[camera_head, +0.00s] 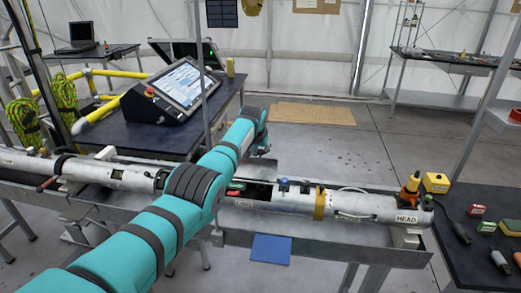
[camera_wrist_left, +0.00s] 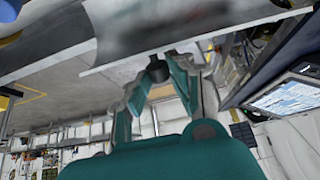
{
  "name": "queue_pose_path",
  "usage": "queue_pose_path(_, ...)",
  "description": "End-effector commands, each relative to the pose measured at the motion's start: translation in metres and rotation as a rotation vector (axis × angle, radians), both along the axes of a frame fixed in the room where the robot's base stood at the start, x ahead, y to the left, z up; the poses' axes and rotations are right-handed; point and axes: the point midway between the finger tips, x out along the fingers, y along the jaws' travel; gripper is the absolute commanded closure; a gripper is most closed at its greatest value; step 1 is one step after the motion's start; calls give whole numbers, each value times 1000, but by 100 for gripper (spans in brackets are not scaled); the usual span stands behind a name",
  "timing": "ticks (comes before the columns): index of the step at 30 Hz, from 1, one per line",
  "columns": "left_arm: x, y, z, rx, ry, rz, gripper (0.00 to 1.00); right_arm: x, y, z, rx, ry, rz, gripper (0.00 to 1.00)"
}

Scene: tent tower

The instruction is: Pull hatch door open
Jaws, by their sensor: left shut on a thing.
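A long silver tube (camera_head: 340,204) lies across a metal stand, with an opening (camera_head: 256,190) in its side showing a dark inside and some red and green parts. A grey curved panel, seemingly the hatch door (camera_head: 264,167), stands at the far side of this opening, partly hidden by my left arm. My left gripper (camera_wrist_left: 158,72) is shut on a small dark knob (camera_wrist_left: 157,67), seen in the left wrist view against a blurred curved metal sheet (camera_wrist_left: 200,28). My right gripper is not in view.
A control console with a screen (camera_head: 178,85) stands on a dark table behind the tube. A yellow-and-orange tool (camera_head: 411,187) stands on the tube's HEAD end. A dark table with small tools (camera_head: 480,250) is at the right. A blue pad (camera_head: 270,249) lies in front.

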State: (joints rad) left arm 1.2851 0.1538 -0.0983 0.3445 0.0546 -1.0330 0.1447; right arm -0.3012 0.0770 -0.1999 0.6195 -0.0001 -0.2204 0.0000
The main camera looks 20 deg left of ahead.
Motion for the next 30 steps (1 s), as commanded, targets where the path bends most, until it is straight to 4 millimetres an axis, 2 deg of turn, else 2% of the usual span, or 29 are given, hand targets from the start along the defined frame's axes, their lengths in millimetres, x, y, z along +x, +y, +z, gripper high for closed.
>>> queue_pose_path(1,5,3,12,6,-28,2,100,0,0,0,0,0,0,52)
queue_pose_path(3,5,3,12,6,-28,2,100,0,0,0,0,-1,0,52)
queue_pose_path(4,5,3,12,6,-28,2,78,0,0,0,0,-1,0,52)
queue_pose_path(9,4,2,9,3,-23,1,56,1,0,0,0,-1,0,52)
queue_pose_path(20,2,0,6,2,-14,0,55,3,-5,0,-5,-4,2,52)
queue_pose_path(30,-11,-2,24,3,-16,-1,55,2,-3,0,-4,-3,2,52)
